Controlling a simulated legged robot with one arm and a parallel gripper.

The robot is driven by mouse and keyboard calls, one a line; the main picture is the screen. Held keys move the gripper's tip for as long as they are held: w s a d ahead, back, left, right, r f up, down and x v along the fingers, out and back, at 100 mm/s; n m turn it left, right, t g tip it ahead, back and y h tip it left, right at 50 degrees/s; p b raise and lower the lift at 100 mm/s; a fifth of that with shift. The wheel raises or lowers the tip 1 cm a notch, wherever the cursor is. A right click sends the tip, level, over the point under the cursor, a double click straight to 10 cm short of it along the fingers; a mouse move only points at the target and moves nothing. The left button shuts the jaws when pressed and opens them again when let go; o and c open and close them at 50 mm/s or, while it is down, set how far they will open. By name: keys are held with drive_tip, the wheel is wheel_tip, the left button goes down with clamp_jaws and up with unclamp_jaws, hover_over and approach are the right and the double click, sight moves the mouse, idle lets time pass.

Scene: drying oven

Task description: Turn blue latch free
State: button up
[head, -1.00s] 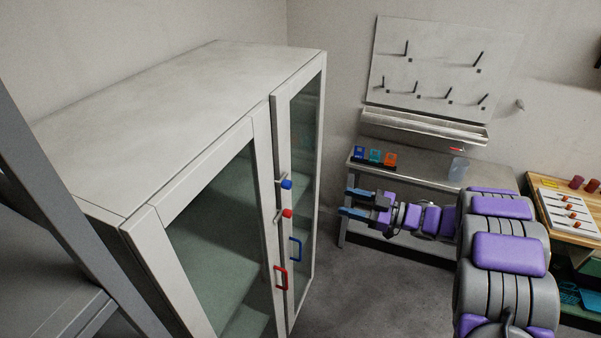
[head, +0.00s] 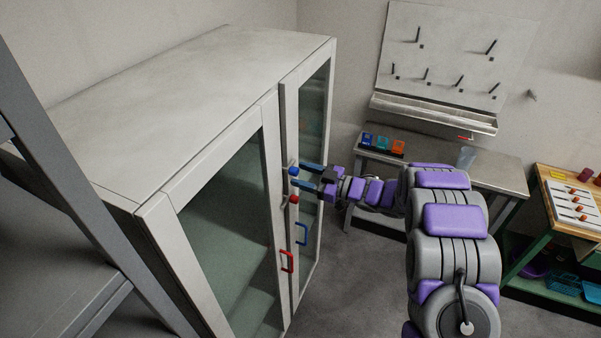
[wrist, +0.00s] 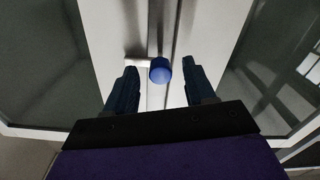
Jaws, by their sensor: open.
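The blue latch (head: 293,171) is a blue knob on a pale arm, mounted on the frame between the two glass doors of the white cabinet (head: 200,90). In the wrist view the blue latch (wrist: 161,70) lies between and just beyond my fingertips, its pale arm pointing left. My gripper (head: 306,175) is open, with its blue fingers pointing at the latch; it also shows in the wrist view (wrist: 160,85). I see no clear contact with the knob. The red latch (head: 294,199) is just below, close to the lower finger.
A blue handle (head: 302,234) and a red handle (head: 287,261) are lower on the doors. A bench (head: 440,160) with coloured blocks and a cup stands behind my arm. A grey post (head: 70,170) crosses the left side. Grey floor is open below my arm.

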drive_tip(key=shift+w+a, duration=0.25)
drive_tip(key=shift+a, duration=0.05)
drive_tip(key=shift+a, duration=0.1)
drive_tip(key=shift+c, duration=0.5)
drive_tip(key=shift+a, duration=0.1)
clamp_jaws()
